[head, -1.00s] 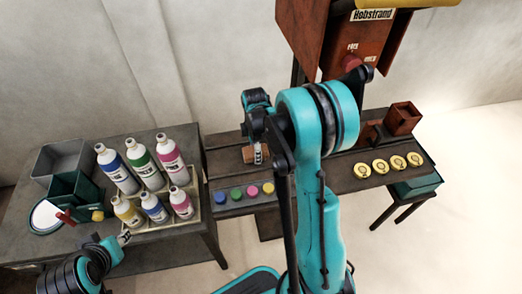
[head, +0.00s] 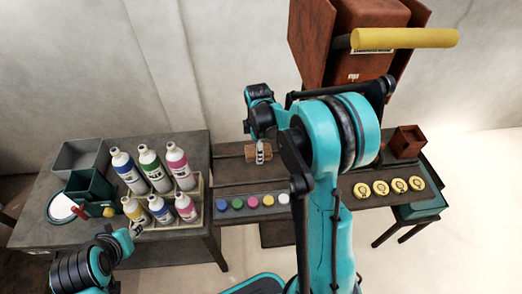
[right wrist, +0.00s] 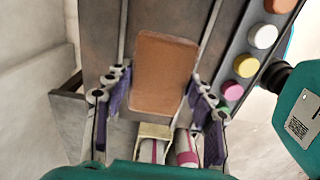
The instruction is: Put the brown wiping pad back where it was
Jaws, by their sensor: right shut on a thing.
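The brown wiping pad (head: 265,156) is at the far left part of the long dark bench. My right gripper (head: 260,153) points down at it and is shut on it. In the right wrist view the pad (right wrist: 164,68) is a flat brown block between the two fingers of the right gripper (right wrist: 158,95). Whether its underside touches the bench is hidden. My left gripper (head: 135,229) is beside the front of the bottle crate, small in view, and its opening is unclear.
Several labelled bottles (head: 150,168) stand in a crate (head: 203,205) on the left table, with grey (head: 80,155) and green bins. Coloured buttons (head: 253,201) line the bench front, yellow discs (head: 380,188) lie right. A red-brown machine with a yellow bar (head: 405,38) stands behind.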

